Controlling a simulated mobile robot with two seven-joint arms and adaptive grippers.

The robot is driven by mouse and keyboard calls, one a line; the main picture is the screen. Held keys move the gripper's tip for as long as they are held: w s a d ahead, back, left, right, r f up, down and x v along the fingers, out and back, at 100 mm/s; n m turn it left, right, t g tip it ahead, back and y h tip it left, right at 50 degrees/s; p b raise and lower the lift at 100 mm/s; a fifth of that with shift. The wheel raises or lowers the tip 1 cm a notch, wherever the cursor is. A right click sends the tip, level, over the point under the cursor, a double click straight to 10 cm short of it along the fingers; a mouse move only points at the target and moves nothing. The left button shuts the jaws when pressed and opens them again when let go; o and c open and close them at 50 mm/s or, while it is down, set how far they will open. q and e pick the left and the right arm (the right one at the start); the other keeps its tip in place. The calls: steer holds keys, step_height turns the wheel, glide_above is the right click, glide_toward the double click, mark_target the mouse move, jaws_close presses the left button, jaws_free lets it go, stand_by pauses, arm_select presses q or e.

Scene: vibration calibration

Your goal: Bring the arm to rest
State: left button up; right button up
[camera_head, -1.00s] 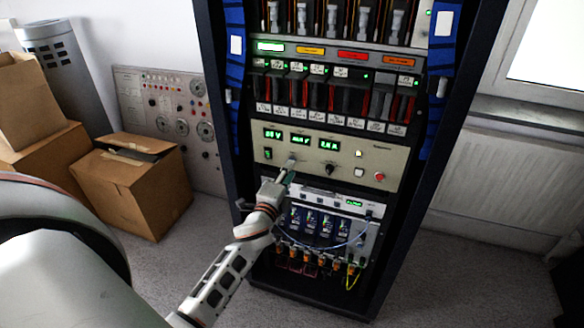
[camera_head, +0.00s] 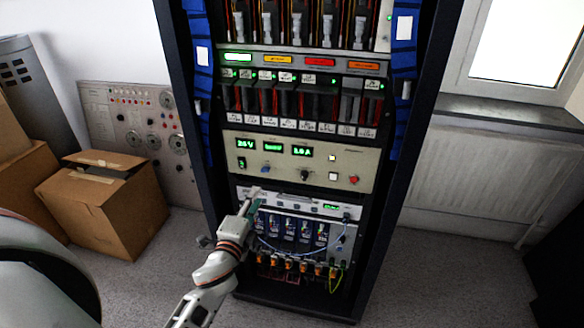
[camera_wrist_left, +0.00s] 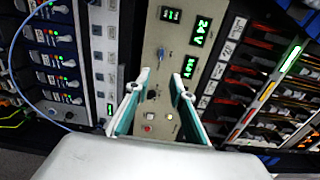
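My left arm reaches in from the lower left in the head view. Its gripper (camera_head: 254,203) is in front of the rack, just below the beige power supply panel (camera_head: 225,150). In the left wrist view the two fingers of the left gripper (camera_wrist_left: 161,76) are apart, with nothing between them but the panel behind. The panel carries a blue knob (camera_head: 265,169), also visible in the left wrist view (camera_wrist_left: 163,54), clear of the fingers. A green display (camera_wrist_left: 201,31) there reads 24 V. My right gripper is not in view.
The dark rack (camera_head: 192,130) stands in the middle, with a lower unit (camera_head: 322,238) holding cables close to the gripper. A cardboard box (camera_head: 100,210) and a grey instrument panel (camera_head: 135,125) are at left.

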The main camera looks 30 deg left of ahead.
arm_select(q)
steer(key=s+d+f+n+g+h, duration=0.3)
steer(key=s+d+f+n, duration=0.2)
steer(key=s+d+f, duration=0.4)
steer(key=s+d+f+n+g+h+p, duration=0.1)
steer(key=s+d+f+n+g+h, duration=0.2)
steer(key=s+d+f+n, duration=0.3)
steer(key=s+d+f+h, duration=0.1)
steer(key=s+d+f, duration=0.3)
steer(key=s, duration=0.4)
steer(key=shift+s+f+g, duration=0.35)
steer(key=shift+f+g, duration=0.05)
steer(key=shift+f, duration=0.15)
stand_by(0.4)
